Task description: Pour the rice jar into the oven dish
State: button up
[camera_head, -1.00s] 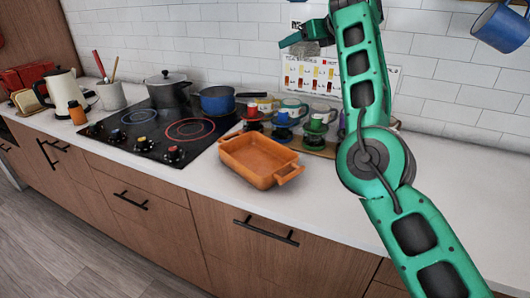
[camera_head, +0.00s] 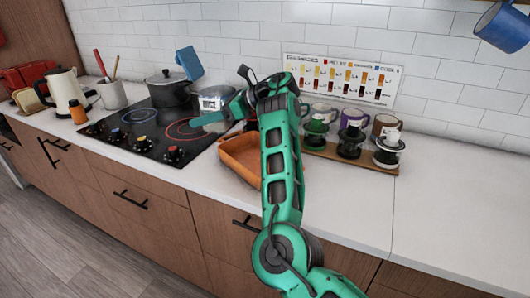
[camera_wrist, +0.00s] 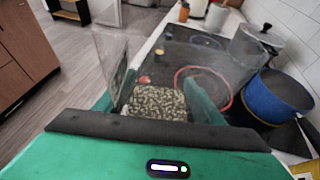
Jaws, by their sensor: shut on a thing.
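My gripper (camera_head: 216,112) is shut on the rice jar (camera_head: 212,97), held above the right part of the cooktop, left of and beyond the oven dish. In the wrist view the jar (camera_wrist: 157,103) is clear-walled, with pale speckled grains inside between my green fingers. The grains lie in the jar; none show falling. The orange oven dish (camera_head: 236,152) stands on the counter right of the cooktop. My forearm covers its right side. The dish is not visible in the wrist view.
The black cooktop (camera_head: 130,128) carries a steel pot (camera_head: 168,88). A blue pot (camera_wrist: 272,97) shows beside it in the wrist view. A blue blocky shape (camera_head: 189,63) near the wall is unclear. Mugs and coffee makers (camera_head: 350,140) stand right. The right counter (camera_head: 450,205) is clear.

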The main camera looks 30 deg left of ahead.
jog(key=shift+n+g, duration=0.4)
jog(key=s+f, duration=0.3)
jog(key=shift+s+a+f, duration=0.1)
jog(key=shift+s+a, duration=0.1)
jog(key=shift+a, duration=0.2)
